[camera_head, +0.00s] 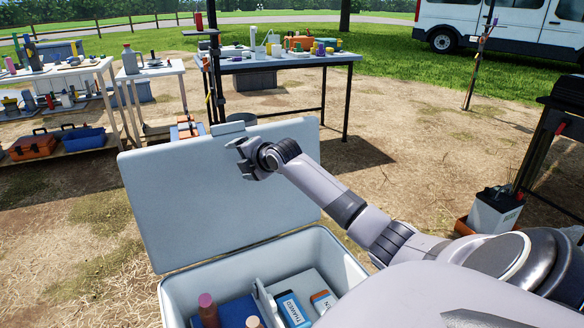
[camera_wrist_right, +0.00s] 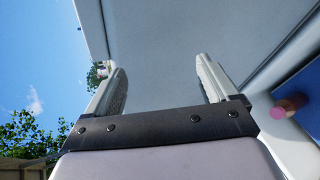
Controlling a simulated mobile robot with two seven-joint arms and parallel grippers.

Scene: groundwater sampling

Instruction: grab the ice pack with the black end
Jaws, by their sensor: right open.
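An open cooler (camera_head: 178,291) stands at the bottom centre of the head view, its lid (camera_head: 200,195) raised upright. Inside on the right lie two ice packs: one with a blue label (camera_head: 291,308) and dark edging, and one with an orange label (camera_head: 322,300), partly hidden by my arm. I cannot tell clearly which has a black end. My right gripper (camera_head: 238,156) is open and empty, in front of the raised lid and above the cooler. In the right wrist view its two fingers (camera_wrist_right: 161,75) are apart with nothing between them. My left gripper is not in view.
A divider (camera_head: 266,300) separates the packs from a blue compartment with capped bottles (camera_head: 207,308). The cooler walls and raised lid bound the space. Behind stand tables with sampling gear (camera_head: 280,62). A white container (camera_head: 495,212) is on the right. Bare ground lies between.

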